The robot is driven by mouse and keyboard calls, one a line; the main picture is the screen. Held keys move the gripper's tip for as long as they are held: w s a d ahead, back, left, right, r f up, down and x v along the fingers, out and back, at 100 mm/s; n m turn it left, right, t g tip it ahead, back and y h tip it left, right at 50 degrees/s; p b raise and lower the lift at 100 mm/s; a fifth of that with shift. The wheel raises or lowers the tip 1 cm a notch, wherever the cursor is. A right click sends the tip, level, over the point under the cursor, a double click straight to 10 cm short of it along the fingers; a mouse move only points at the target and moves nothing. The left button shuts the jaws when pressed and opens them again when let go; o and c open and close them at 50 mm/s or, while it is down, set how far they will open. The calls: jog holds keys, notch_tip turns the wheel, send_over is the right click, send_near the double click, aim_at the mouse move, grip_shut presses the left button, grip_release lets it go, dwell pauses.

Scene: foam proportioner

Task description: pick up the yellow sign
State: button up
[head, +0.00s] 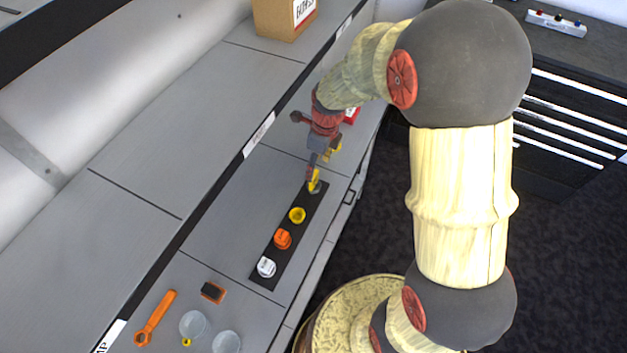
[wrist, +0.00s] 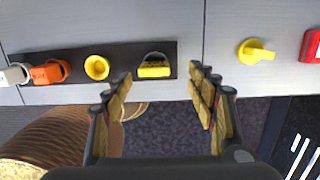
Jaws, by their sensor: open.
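A yellow piece with a darker textured part (wrist: 154,70) sits at the right end of a black strip in the wrist view. It looks like the best match for the yellow sign, but its face is too small to read. In the head view it shows at the strip's far end (head: 314,186), partly covered by my gripper (head: 318,167). My gripper is open and empty in the wrist view (wrist: 160,82), with its fingers spread to either side below the yellow piece. I see no contact with it.
The black strip (head: 257,277) also bears a white piece (head: 266,267), an orange piece (head: 283,239) and a yellow round piece (head: 297,215). A yellow knob (wrist: 256,51) and a red box (wrist: 311,46) are to the right. A wrench (head: 155,317) and clear cups (head: 193,324) lie nearer.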

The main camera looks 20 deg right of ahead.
aim_at(314, 182)
jog(key=f, duration=0.2)
jog(key=f+b, duration=0.1)
jog(key=f, duration=0.1)
jog(key=a+f, duration=0.1)
jog(key=f, duration=0.1)
jog(key=shift+s+b, duration=0.2)
jog(key=shift+b, duration=0.15)
jog(key=shift+w+f, duration=0.1)
jog(key=shift+f, duration=0.25)
jog(key=shift+c, duration=0.8)
jog(key=c, duration=1)
